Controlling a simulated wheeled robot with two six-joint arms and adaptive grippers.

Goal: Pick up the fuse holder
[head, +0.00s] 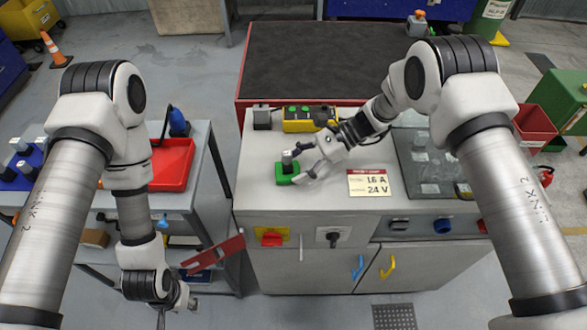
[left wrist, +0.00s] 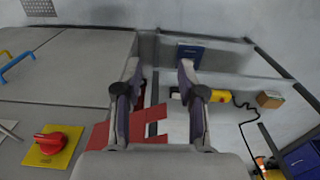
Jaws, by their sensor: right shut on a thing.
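The fuse holder (head: 287,158) looks like a small grey and dark upright piece standing on a green block (head: 287,179) at the left front of the grey worktop. My right gripper (head: 298,164) is shut on it from the right; its fingers hide part of it. I cannot tell whether it is still touching the green block. My left gripper (head: 175,308) hangs low by the cabinet's left side, near the bottom edge of the head view. In the left wrist view its two fingers (left wrist: 157,80) are apart with nothing gripped between them.
A label card (head: 369,183) lies right of the green block. A yellow button box (head: 308,118) is behind. A dark panel (head: 425,160) covers the worktop's right. A cart with a red tray (head: 172,165) stands left. A red plate (head: 215,254) is near my left gripper.

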